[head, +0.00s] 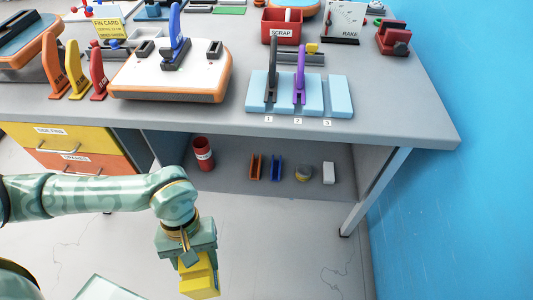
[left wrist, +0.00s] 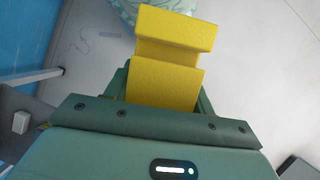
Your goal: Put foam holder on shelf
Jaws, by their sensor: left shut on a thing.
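The foam holder, a yellow block with a groove across it (head: 201,281), is in my left gripper (head: 190,255) at the bottom of the head view. The left gripper is shut on it. In the left wrist view the yellow block (left wrist: 168,85) sticks out beyond the jaws, and its gripped end is hidden. The shelf (head: 229,180) is the grey board under the workbench; the gripper and block are in front of it, apart from it. My right gripper is not in view.
On the shelf stand a red cup (head: 203,153), an orange holder (head: 255,167), a blue holder (head: 277,168), a yellowish roll (head: 303,173) and a white block (head: 328,173). A bench leg (head: 374,193) stands at right. Drawers (head: 75,163) are at left.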

